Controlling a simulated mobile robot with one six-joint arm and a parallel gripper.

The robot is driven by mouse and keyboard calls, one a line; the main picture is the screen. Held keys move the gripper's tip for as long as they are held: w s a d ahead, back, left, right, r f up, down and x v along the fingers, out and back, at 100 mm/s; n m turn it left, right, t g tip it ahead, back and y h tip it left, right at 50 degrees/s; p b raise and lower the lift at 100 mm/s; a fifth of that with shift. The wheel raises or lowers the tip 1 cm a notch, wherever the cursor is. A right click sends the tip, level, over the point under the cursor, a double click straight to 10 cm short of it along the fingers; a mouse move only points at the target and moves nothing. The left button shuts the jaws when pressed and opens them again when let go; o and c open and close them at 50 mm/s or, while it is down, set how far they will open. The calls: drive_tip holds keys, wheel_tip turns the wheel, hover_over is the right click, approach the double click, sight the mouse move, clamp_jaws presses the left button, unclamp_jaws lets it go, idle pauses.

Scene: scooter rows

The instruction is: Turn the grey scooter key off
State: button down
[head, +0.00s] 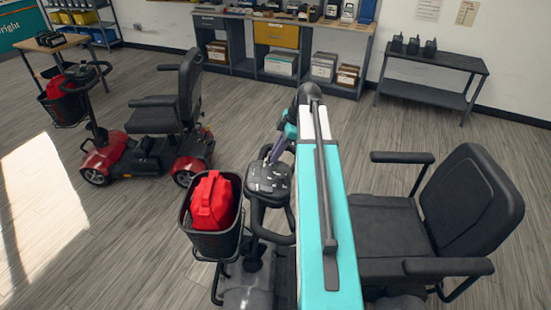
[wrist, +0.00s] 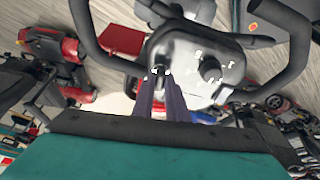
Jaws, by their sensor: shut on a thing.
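The grey scooter (head: 250,296) stands in front of me, partly behind my arm, with its black seat (head: 385,235) to the right. Its console (head: 265,180) sits between the handlebars, with a black basket in front. In the wrist view the grey console (wrist: 190,50) carries white marks and a round dark dial (wrist: 210,70). My gripper (wrist: 161,74) reaches the console's near edge left of the dial, its two dark purple fingers close together. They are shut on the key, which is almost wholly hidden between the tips. I cannot tell which way the key points.
The basket (head: 202,243) holds a red bag (head: 212,202). A red scooter (head: 160,150) stands at the back left. A workbench (head: 290,30) and a black side table (head: 430,60) line the wall. Handlebar arms (wrist: 290,65) flank the console closely. The floor between the scooters is clear.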

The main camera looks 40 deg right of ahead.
drive_tip(key=shift+f+n+g+b, duration=0.1)
drive_tip(key=shift+n+g+b, duration=0.35)
drive_tip(key=shift+n, duration=0.7)
drive_tip(key=shift+n+g+b, duration=0.15)
drive_tip(key=shift+n+b, duration=0.45)
drive_tip(key=shift+n, duration=0.55)
drive_tip(key=c, duration=1.8)
unclamp_jaws()
drive_tip(key=shift+o, duration=0.2)
drive_tip(key=shift+r, duration=0.2)
drive_tip(key=shift+d+r, duration=0.35)
drive_tip(key=shift+r, duration=0.25)
drive_tip(key=v, duration=1.2)
drive_tip(key=shift+d, duration=0.15)
